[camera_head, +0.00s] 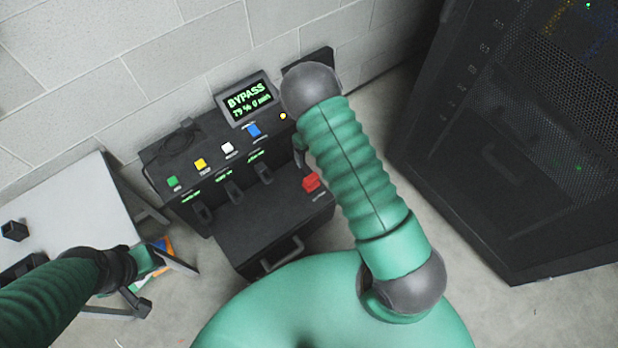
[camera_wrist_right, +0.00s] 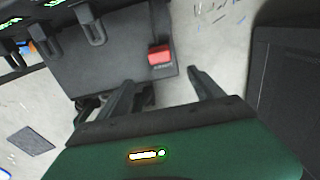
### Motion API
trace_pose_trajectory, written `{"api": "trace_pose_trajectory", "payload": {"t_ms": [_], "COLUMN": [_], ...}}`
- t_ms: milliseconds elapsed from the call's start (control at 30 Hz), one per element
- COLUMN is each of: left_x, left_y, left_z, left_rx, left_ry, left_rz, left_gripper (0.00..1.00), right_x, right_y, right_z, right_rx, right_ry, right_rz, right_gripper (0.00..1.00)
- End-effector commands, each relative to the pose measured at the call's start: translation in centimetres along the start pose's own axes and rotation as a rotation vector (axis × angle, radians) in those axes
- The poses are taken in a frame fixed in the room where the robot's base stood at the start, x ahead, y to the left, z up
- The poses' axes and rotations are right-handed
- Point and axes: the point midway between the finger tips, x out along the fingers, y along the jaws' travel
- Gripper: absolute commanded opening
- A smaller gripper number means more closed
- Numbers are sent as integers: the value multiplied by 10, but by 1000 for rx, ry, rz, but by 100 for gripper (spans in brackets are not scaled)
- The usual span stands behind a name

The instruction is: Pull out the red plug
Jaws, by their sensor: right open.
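The red plug (camera_head: 312,183) sits at the right end of the black console's lower unit. In the right wrist view the red plug (camera_wrist_right: 160,54) shows beyond my fingertips, seated at the unit's right edge. My right gripper (camera_wrist_right: 160,76) is open and empty, its fingers wide apart and short of the plug in the picture. In the head view my right arm hides this gripper. My left gripper (camera_head: 170,288) is at the lower left, with its fingers apart and empty, away from the plug.
The console has a BYPASS screen (camera_head: 249,100), coloured buttons and several dark levers. A handle (camera_head: 284,252) is on the unit's front. A dark rack (camera_head: 510,150) stands on the right, and a white table (camera_head: 70,210) on the left. Bare floor lies between console and rack.

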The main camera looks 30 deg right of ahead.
Motion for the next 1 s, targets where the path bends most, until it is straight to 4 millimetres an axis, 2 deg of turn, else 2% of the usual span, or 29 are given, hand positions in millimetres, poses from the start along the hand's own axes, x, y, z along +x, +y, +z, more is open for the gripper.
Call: {"api": "trace_pose_trajectory", "payload": {"t_ms": [400,600,767,1000], "left_x": [38,52,55,54], "left_y": [0,0,0,0], "left_z": [9,12,13,13], "left_rx": [0,0,0,0], "left_ry": [0,0,0,0], "left_rz": [0,0,0,0], "left_gripper": [36,36,36,36], "right_x": [107,147,159,159], "right_y": [1,1,1,1], "right_z": [-1,-1,0,0], "right_rx": [-6,-6,-6,-7], "right_ry": [3,2,1,1], "right_rz": [2,2,1,1], "right_gripper": [76,76,76,76]}}
